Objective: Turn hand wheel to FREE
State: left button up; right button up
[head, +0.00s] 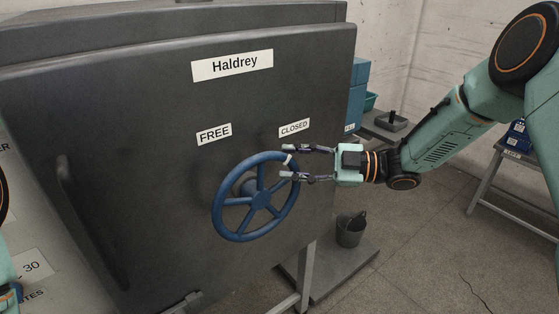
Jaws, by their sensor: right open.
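The blue spoked hand wheel (259,196) is mounted on the front of a dark grey cabinet (130,110). A white mark (288,160) sits on the wheel's upper right rim, below the CLOSED label (294,128). The FREE label (214,134) is above the wheel's upper left. My right gripper (283,162) comes in from the right and is open, with its two fingers at the wheel's upper right rim. One finger is above the other, and I cannot tell whether they touch the rim. My left gripper is not visible; only a bit of my left arm shows at the left edge.
A long dark handle (90,225) stands out on the cabinet's left side. A dark bucket (350,230) stands on a low grey platform below right of the wheel. Blue boxes (357,85) and a grey tray (390,121) are behind right. Open floor lies at lower right.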

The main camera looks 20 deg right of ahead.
jog(key=shift+x, duration=1.05)
jog(key=shift+d, duration=0.2)
jog(key=shift+w+a, duration=0.1)
jog(key=shift+a, duration=0.4)
jog(key=shift+c, duration=1.5)
jog(key=shift+d, duration=0.35)
jog(key=c, duration=0.5)
jog(key=shift+a, duration=0.15)
grip_shut()
